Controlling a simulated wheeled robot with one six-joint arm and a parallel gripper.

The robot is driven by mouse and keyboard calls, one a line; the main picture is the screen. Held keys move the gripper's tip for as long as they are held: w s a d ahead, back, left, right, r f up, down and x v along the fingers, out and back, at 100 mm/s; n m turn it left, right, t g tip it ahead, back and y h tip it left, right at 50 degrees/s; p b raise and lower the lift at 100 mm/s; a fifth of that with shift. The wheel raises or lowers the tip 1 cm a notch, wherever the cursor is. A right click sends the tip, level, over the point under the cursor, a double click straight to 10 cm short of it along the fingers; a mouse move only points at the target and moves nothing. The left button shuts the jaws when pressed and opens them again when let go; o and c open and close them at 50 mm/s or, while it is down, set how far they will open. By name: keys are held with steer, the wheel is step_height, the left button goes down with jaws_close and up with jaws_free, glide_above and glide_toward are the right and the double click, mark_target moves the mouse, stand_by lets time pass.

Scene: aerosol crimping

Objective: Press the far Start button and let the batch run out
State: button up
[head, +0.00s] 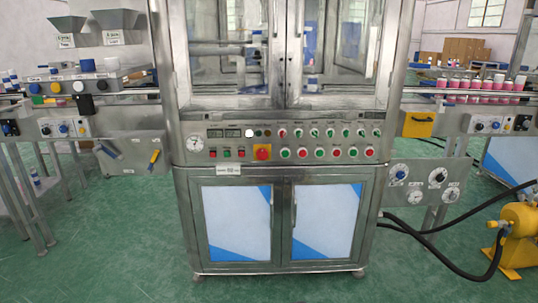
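The crimping machine's control panel (283,139) faces me in the middle of the head view. Its lower row holds several round green and red buttons, with a green button (285,153) at the left end and a red-and-green group up to the right end (369,153). Their labels are too small to read, so I cannot tell which one is Start. A small green button (227,153) sits further left between two red ones. My gripper is not in view.
Glass doors (238,55) above the panel look closed. Pink cans (485,84) line a conveyor on the right, and hoppers (113,19) stand on the left. A yellow pump (519,235) with black hoses (430,232) is at lower right. Green floor (110,255) in front is clear.

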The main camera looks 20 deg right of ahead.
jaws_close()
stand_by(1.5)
